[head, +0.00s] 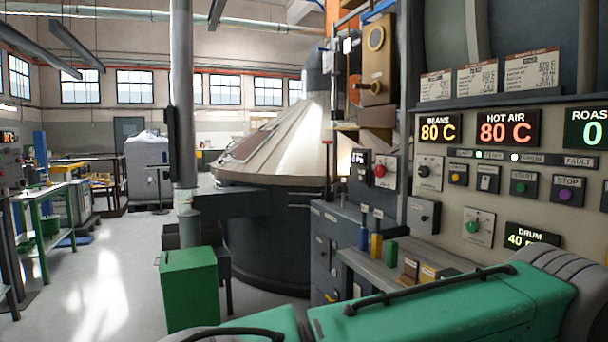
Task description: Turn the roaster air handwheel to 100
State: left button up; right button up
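I cannot make out a handwheel marked as the roaster air handwheel in the head view. The roaster control panel (455,215) stands at the right. Its displays read beans 80 C (438,128), hot air 80 C (508,128), a partly cut-off "ROAS" display (586,128) showing 0, and a drum display (532,237) starting with 40. A dial with a green knob (473,227) and a dial with a dark knob (424,171) are on the panel. Neither of my grippers shows.
A large dark drum with a conical pale top (275,145) stands at the centre. A green box (189,288) sits by a grey column (181,100). A ledge (385,262) below the panel holds small coloured items. Open floor (95,275) lies at the left.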

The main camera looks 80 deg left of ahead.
aim_at(380, 170)
jog(key=u, duration=1.95)
jog(key=i+j+z, duration=0.2)
jog(key=z, duration=0.2)
jog(key=i+j+z, duration=0.2)
jog(key=z, duration=0.15)
jog(key=i+j+z, duration=0.15)
jog(key=j+z, duration=0.25)
